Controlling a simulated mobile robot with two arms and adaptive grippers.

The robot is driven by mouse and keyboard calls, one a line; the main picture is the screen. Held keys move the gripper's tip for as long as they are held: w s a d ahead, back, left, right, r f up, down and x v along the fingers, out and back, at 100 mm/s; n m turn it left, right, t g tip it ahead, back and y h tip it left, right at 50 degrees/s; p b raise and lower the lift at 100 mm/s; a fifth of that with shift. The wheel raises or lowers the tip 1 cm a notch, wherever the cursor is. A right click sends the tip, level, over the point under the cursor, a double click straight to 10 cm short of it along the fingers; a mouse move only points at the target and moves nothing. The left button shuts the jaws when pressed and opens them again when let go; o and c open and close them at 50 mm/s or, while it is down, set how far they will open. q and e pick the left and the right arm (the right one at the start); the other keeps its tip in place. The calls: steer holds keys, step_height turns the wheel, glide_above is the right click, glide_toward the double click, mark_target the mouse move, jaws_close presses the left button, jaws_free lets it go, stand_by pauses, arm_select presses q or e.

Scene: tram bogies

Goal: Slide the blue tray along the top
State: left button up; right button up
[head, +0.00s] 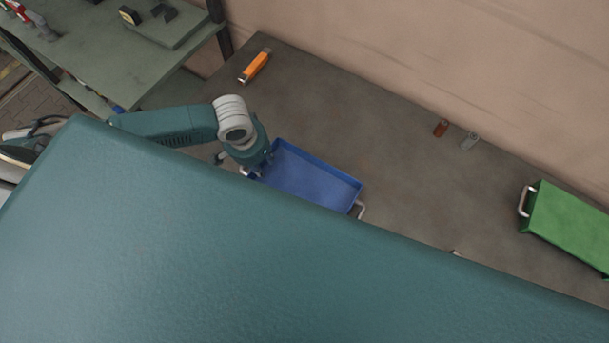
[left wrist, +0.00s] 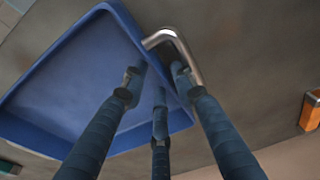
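The blue tray (head: 308,180) lies on the dark bench top in the head view, with a metal handle at each short end. My teal body hides its near edge. My left gripper (head: 250,170) is at the tray's left end, by that handle. In the left wrist view the tray (left wrist: 85,75) fills the left side. The open fingers of my left gripper (left wrist: 158,78) are spread over its rim and the bent metal handle (left wrist: 172,38). One finger is beside the handle, the other two over the tray side; contact cannot be told. My right gripper is not seen.
An orange tool (head: 255,66) lies at the bench's far left. A green box (head: 570,225) with a handle stands at right. Bench between tray and green box is mostly clear.

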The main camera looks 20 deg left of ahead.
arm_select(q)
step_height(320, 180, up, 12)
steer(key=s, duration=0.1)
steer(key=shift+s+a, duration=0.15)
steer(key=shift+s, duration=0.2)
